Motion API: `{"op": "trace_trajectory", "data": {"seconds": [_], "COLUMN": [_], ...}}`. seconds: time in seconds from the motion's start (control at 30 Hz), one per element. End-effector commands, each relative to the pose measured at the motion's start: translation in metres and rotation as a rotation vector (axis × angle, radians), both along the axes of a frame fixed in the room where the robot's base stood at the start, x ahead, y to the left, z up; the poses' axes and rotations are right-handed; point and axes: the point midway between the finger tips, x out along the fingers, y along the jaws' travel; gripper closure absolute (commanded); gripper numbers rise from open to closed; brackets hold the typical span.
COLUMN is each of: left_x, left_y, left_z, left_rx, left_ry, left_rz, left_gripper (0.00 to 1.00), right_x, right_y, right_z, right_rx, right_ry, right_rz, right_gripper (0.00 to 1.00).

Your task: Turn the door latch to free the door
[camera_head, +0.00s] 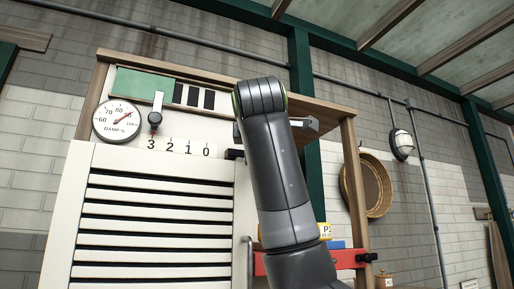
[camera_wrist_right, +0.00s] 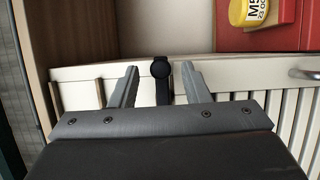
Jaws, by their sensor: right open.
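The white louvered door (camera_head: 152,225) fills the left of the head view; its edge (camera_wrist_right: 230,88) crosses the right wrist view. The black door latch (camera_wrist_right: 161,72), with a round knob end, sits at this edge. My right gripper (camera_wrist_right: 158,80) is open, with one finger on each side of the latch; I cannot tell whether either finger touches it. In the head view my right arm hides most of the gripper, and a small dark part (camera_head: 234,154) shows beside the arm at the door's upper right corner. My left gripper is not in view.
A round damp gauge (camera_head: 117,120) and a lever (camera_head: 156,112) over a 3-2-1-0 scale sit above the door. A metal door handle (camera_head: 249,262) is at its right edge. A basket (camera_head: 376,185) hangs at right.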

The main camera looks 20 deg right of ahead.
Motion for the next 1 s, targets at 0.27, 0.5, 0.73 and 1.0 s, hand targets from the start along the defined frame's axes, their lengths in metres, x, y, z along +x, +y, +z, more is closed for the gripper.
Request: {"op": "trace_trajectory", "data": {"seconds": [0.27, 0.5, 0.73, 1.0], "left_x": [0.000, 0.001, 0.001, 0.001], "left_y": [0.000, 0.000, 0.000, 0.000], "left_z": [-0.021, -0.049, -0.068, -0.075], "left_rx": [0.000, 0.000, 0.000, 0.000], "left_ry": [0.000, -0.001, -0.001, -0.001], "left_rz": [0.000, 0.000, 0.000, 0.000], "left_gripper": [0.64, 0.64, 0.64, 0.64], "right_x": [-0.029, -0.085, -0.133, -0.160], "right_y": [0.011, 0.033, 0.051, 0.061], "right_z": [-0.004, -0.006, -0.004, -0.002], "right_rx": [0.000, 0.000, -0.001, 0.000], "right_ry": [-0.004, -0.004, -0.003, 0.000], "right_rz": [0.002, 0.003, 0.002, 0.000], "right_gripper": [0.57, 0.57, 0.57, 0.57]}}
